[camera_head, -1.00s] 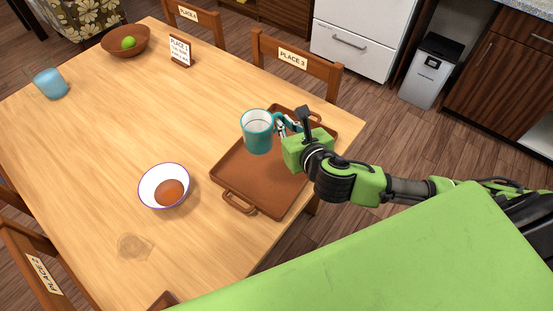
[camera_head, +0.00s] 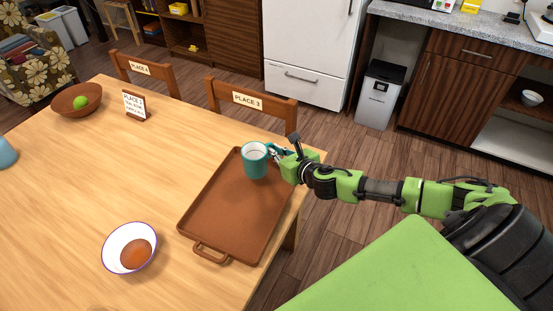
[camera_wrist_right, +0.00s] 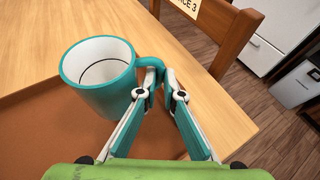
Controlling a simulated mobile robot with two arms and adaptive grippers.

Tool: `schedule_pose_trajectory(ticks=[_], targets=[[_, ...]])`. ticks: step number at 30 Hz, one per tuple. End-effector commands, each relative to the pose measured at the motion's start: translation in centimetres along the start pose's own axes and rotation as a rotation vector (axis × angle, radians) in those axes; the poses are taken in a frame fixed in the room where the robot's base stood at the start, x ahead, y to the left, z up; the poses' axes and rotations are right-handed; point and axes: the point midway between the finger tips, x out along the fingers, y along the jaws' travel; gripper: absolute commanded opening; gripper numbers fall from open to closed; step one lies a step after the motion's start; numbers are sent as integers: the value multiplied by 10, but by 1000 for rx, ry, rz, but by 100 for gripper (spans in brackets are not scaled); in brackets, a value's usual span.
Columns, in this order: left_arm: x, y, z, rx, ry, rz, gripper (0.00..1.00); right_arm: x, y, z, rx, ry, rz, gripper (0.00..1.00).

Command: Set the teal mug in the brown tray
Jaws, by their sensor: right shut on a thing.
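The teal mug (camera_head: 255,162), white inside, is upright at the far end of the brown tray (camera_head: 225,215). I cannot tell whether its base touches the tray floor. My right gripper (camera_head: 275,153) comes in from the right and is shut on the mug's handle. In the right wrist view the mug (camera_wrist_right: 105,85) stands left of my right gripper (camera_wrist_right: 162,88), its handle between the fingertips. The tray (camera_wrist_right: 45,140) shows below the mug. My left gripper is not in view.
A white bowl (camera_head: 112,243) with a brown round thing inside stands left of the tray. A blue cup (camera_head: 5,153) is at the left edge. A wooden bowl (camera_head: 65,103) with a green fruit and a place sign (camera_head: 135,105) stand farther back. Chairs line the far side.

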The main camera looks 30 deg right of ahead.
Motion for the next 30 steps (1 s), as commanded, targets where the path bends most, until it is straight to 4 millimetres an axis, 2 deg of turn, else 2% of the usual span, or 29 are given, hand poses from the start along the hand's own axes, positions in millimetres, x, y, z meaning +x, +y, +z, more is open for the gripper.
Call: schedule_pose_trajectory(ticks=[5, 9, 12, 24, 25, 26, 27, 30], targets=[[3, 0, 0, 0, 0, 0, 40, 8, -8, -7, 1, -2, -1, 0], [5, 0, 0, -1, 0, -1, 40, 16, -8, -28, 5, 1, -1, 0], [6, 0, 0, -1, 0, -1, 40, 20, -8, -35, 2, -1, 0, 0], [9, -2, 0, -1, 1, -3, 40, 22, -9, -39, 1, -2, 0, 0], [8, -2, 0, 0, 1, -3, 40, 22, -9, -39, 0, 0, 0, 13], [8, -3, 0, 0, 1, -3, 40, 21, -9, -39, 0, 0, 0, 20], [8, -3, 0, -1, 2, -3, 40, 21, -8, -39, 0, 0, 0, 24], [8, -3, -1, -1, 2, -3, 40, 21, -8, -39, 0, 0, 0, 24]])
